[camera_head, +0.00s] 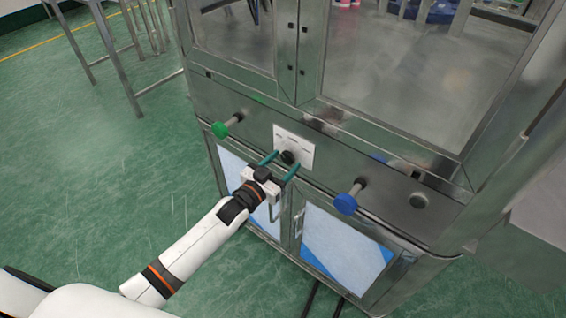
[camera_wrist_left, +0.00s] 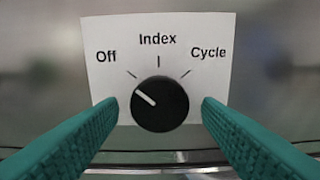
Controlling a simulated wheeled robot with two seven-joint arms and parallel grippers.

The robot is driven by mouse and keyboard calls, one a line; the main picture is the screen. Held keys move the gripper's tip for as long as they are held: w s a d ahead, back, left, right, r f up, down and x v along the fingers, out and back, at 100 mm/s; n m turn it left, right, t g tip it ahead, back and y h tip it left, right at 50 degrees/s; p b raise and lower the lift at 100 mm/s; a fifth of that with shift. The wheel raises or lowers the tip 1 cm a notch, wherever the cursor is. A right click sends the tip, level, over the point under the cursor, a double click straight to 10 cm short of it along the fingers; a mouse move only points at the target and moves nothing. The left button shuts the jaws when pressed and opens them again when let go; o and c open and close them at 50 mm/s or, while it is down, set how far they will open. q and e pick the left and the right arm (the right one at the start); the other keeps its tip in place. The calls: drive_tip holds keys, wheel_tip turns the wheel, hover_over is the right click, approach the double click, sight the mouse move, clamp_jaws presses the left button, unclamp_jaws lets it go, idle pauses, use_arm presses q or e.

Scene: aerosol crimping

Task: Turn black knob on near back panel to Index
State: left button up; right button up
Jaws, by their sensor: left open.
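The black knob (camera_wrist_left: 160,104) sits on a white label (camera_wrist_left: 158,50) marked Off, Index and Cycle. Its white pointer line points up and left, toward the Off mark. In the head view the knob (camera_head: 288,157) is on the metal cabinet's front panel, partly behind my gripper. My left gripper (camera_head: 280,163) is open, with its green fingers on either side of the knob. In the left wrist view the fingers (camera_wrist_left: 160,112) stand left and right of the knob with gaps; I cannot tell how far their tips are from the panel. My right gripper is not in view.
A green push knob (camera_head: 220,129) sticks out to the left on the panel, and a blue one (camera_head: 346,203) to the right. Below are cabinet doors with a handle (camera_head: 299,222).

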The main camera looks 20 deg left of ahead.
use_arm(q)
drive_tip(key=shift+w, duration=0.3)
drive_tip(key=c, duration=1)
drive_tip(key=m+p, duration=0.1)
drive_tip(key=m, duration=0.3)
drive_tip(key=shift+m, duration=0.3)
drive_tip(key=m, duration=0.5)
drive_tip(key=shift+a, duration=0.1)
drive_tip(key=shift+m, duration=0.3)
drive_tip(key=o, duration=1)
drive_tip(key=shift+r, duration=0.1)
